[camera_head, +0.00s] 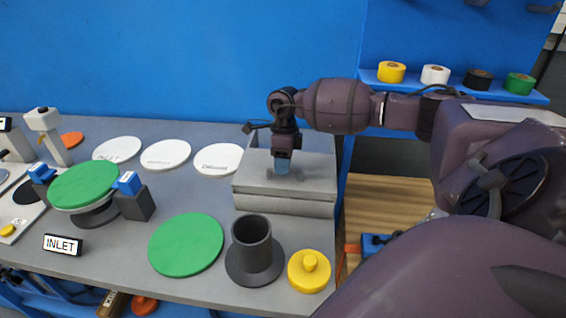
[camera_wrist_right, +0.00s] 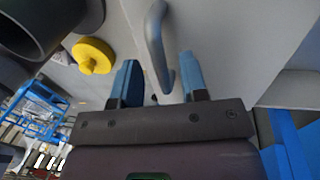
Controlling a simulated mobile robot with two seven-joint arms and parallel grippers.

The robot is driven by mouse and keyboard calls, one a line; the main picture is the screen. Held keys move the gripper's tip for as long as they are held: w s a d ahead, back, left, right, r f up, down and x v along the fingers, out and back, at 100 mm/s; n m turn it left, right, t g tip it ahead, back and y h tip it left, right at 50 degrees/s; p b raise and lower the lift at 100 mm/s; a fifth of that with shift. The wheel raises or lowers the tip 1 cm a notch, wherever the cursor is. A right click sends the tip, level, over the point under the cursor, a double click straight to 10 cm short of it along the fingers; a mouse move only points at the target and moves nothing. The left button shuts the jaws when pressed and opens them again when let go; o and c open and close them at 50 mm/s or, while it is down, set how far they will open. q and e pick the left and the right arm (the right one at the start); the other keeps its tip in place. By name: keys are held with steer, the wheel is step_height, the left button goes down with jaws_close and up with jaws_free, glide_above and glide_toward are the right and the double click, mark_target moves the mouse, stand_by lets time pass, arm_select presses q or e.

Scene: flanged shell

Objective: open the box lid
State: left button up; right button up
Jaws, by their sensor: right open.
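The grey box (camera_head: 285,205) stands on the right part of the workbench, with its lid (camera_head: 318,180) lying flat on top and looking shut. My right gripper (camera_head: 283,171) points down at the lid from above. In the right wrist view the lid's grey bar handle (camera_wrist_right: 157,40) reaches in between the two blue fingers of my right gripper (camera_wrist_right: 161,75). The fingers are open, with a gap on either side of the handle. Whether they touch the lid surface I cannot tell. My left gripper is not in view.
A dark flanged cylinder (camera_head: 252,245) and a yellow knobbed cap (camera_head: 309,272) stand just in front of the box. A green disc (camera_head: 186,245) lies left of them. White discs (camera_head: 218,160) lie behind. A blue wall (camera_head: 180,60) rises behind the bench.

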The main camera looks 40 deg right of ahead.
jaws_close()
steer(key=shift+d, duration=0.1)
stand_by(0.4)
